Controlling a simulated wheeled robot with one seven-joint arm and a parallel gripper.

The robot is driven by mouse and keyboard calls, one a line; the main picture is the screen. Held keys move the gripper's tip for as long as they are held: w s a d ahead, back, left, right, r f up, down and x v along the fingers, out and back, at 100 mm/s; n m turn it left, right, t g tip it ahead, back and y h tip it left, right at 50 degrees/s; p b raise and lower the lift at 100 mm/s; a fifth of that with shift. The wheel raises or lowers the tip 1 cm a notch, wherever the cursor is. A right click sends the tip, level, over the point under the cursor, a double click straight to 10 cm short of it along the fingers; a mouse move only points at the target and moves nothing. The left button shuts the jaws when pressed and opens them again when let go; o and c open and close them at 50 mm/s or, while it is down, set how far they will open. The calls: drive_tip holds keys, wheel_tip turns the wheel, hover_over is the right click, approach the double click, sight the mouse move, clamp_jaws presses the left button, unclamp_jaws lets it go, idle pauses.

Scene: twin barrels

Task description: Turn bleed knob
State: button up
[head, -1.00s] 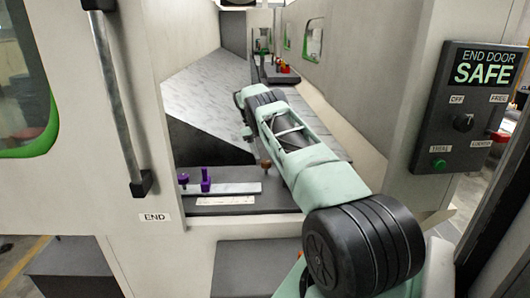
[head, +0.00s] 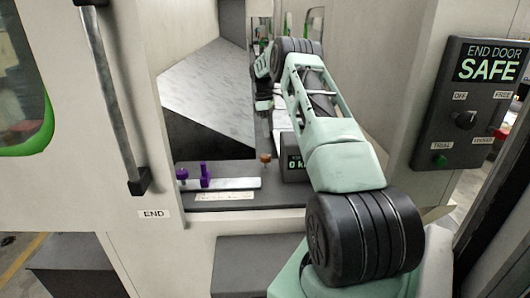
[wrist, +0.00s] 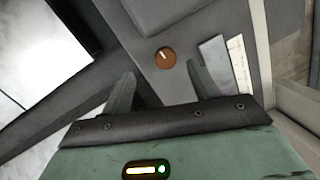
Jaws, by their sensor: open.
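An orange-brown knob (head: 265,158) stands on the dark panel (head: 225,202) inside the opening, right of a light strip. I cannot read a label that names it the bleed knob. In the wrist view the brown knob (wrist: 165,57) is round with a pale pointer mark. It shows between my open fingertips, beyond them, with nothing between the fingers. In the head view my gripper (head: 264,103) is above the panel, farther in than the knob; its fingers are small and partly unclear there.
Two purple knobs (head: 205,174) stand on the light strip left of the brown knob. A small display (head: 295,163) is just right of it, partly behind my arm. A door handle (head: 110,95) is at left; a control box (head: 468,110) reading SAFE is at right.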

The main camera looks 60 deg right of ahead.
sight(266, 156)
wheel_tip(266, 156, up, 7)
drive_tip(key=a+n+t, duration=0.2)
drive_tip(key=n+t, duration=0.1)
drive_tip(key=n, duration=0.3)
drive_tip(key=shift+h, duration=0.4)
wheel_tip(266, 156, down, 18)
drive_tip(key=p, duration=0.4)
drive_tip(key=shift+s+r+p, duration=0.15)
drive_tip(key=shift+r+p, duration=0.1)
drive_tip(key=shift+p, duration=0.15)
drive_tip(key=shift+a, duration=0.1)
